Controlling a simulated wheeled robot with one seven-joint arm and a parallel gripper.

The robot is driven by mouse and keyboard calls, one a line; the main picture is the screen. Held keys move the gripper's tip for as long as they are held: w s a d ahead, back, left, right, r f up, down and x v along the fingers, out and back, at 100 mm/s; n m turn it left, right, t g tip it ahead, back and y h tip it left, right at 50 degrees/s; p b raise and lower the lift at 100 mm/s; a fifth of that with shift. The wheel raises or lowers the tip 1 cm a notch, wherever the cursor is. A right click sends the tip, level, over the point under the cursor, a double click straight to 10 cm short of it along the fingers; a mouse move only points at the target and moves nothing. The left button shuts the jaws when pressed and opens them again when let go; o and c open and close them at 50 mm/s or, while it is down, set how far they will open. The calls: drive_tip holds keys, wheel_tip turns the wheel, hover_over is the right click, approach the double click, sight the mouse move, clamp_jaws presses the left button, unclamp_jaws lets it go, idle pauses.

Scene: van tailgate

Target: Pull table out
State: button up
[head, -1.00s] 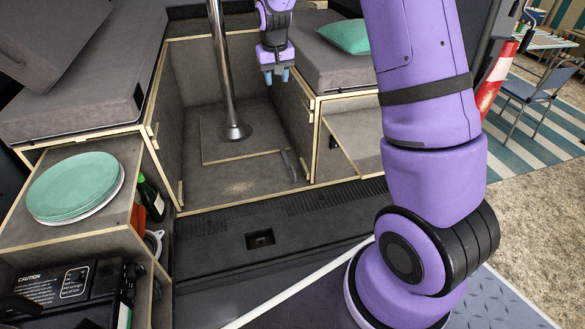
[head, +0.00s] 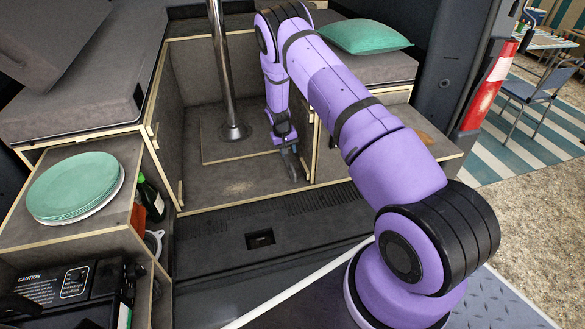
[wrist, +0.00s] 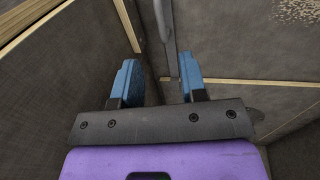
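My gripper (head: 288,152) is low in the footwell, by the front end of the right bench box. In the wrist view its two blue fingers (wrist: 158,68) stand apart. A grey metal bar, like a handle (wrist: 170,35), runs down between them, nearer the right finger; I cannot tell whether it touches. The bar's lower end shows in the head view (head: 293,170) just below my gripper. I cannot make out a tabletop. A metal pole (head: 222,70) stands upright on a round base in the footwell.
A left bench with a dark cushion (head: 75,90) stands above a shelf with green plates (head: 75,185). A green pillow (head: 363,36) lies on the right bench. The dark sill (head: 235,245) in front is clear. A traffic cone (head: 488,85) stands at the right.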

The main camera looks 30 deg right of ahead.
sight(293, 169)
drive_tip(key=f, duration=0.3)
drive_tip(key=d+f, duration=0.1)
drive_tip(key=f, duration=0.3)
drive_tip(key=d+f, duration=0.1)
drive_tip(key=f, duration=0.2)
drive_tip(key=shift+s+f, duration=0.15)
drive_tip(key=shift+s, duration=0.15)
clamp_jaws()
